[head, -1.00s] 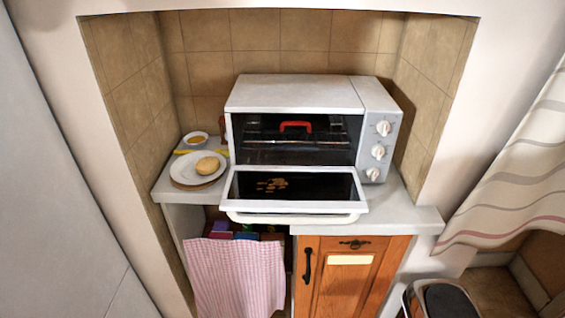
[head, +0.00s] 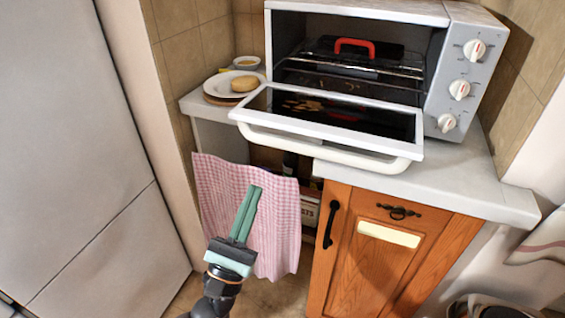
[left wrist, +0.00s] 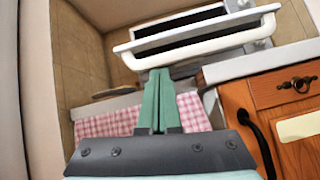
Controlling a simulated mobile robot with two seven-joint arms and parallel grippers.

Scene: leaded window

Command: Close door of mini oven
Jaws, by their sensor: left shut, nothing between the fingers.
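The white mini oven (head: 357,10) stands on the counter with its door (head: 335,128) swung down open, lying roughly level and reaching past the counter's front edge. A white bar handle (head: 320,147) runs along the door's front edge. Inside are wire racks and a dark item with a red handle (head: 354,45). My left gripper (head: 252,190) is shut and empty, in front of the checked cloth, lower than the door and left of its middle. In the left wrist view its closed green fingers (left wrist: 158,75) point toward the door handle (left wrist: 195,45), apparently apart from it. My right gripper is not in view.
A plate with a bun (head: 244,83) and a small bowl (head: 247,62) sit on the counter left of the oven. A pink checked cloth (head: 225,190) hangs below the counter. A wooden cabinet door (head: 375,265) is below right. A grey panel (head: 80,130) stands at left.

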